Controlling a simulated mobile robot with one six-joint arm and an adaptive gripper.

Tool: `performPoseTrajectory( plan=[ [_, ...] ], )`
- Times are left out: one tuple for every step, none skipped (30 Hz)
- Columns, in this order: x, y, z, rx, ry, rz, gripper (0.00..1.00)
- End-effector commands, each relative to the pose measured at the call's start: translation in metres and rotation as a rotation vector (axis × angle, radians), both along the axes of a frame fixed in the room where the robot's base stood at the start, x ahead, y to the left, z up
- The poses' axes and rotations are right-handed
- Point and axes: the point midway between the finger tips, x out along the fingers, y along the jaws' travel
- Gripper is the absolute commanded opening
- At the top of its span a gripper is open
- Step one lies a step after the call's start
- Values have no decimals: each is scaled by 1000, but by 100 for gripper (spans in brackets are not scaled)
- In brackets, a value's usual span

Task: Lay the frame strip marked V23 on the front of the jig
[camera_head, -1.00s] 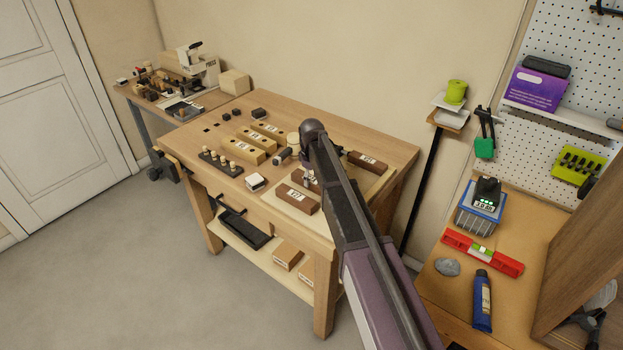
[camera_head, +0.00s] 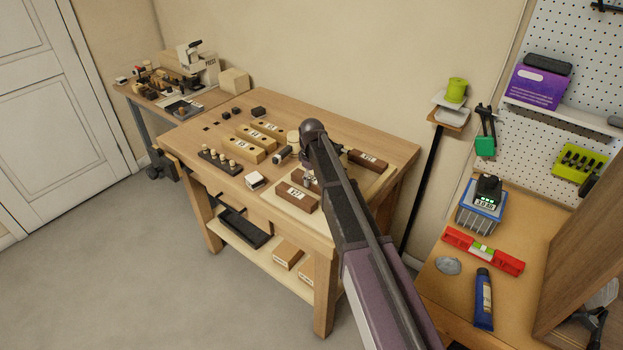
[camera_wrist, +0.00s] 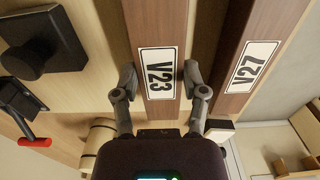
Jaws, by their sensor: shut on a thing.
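The brown frame strip marked V23 (camera_wrist: 158,30) lies between the fingers of my gripper (camera_wrist: 160,78) in the wrist view, its white label facing up. My gripper is shut on it; I cannot tell if the strip is clear of the surface below. In the head view that second strip (camera_head: 297,198) lies at the front of a pale board (camera_head: 377,186), apparently the jig. My arm hides most of the gripper and the board's middle there.
Another brown strip (camera_head: 368,160) lies at the board's right back. Pale wooden blocks (camera_head: 250,143), a dark peg rack (camera_head: 220,161) and a small white-topped block (camera_head: 255,180) stand left on the bench. In the wrist view a black knobbed piece (camera_wrist: 40,42) is at left.

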Motion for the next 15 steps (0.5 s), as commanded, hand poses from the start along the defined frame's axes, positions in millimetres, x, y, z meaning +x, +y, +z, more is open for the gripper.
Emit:
performPoseTrajectory(
  plan=[
    [0, 0, -1, 0, 0, 0, 4],
    [0, 0, -1, 0, 0, 0, 4],
    [0, 0, -2, 0, 0, 0, 4],
    [0, 0, -3, 0, 0, 0, 4],
    [0, 0, -3, 0, 0, 0, 4],
    [0, 0, -4, 0, 0, 0, 4],
    [0, 0, -4, 0, 0, 0, 4],
    [0, 0, -5, 0, 0, 0, 4],
    [0, 0, -5, 0, 0, 0, 4],
    [0, 0, -6, 0, 0, 0, 4],
    [0, 0, -6, 0, 0, 0, 4],
    [0, 0, -5, 0, 0, 0, 4],
    [0, 0, -5, 0, 0, 0, 62],
    [0, 0, -5, 0, 0, 0, 71],
    [0, 0, -5, 0, 0, 0, 83]
  ],
)
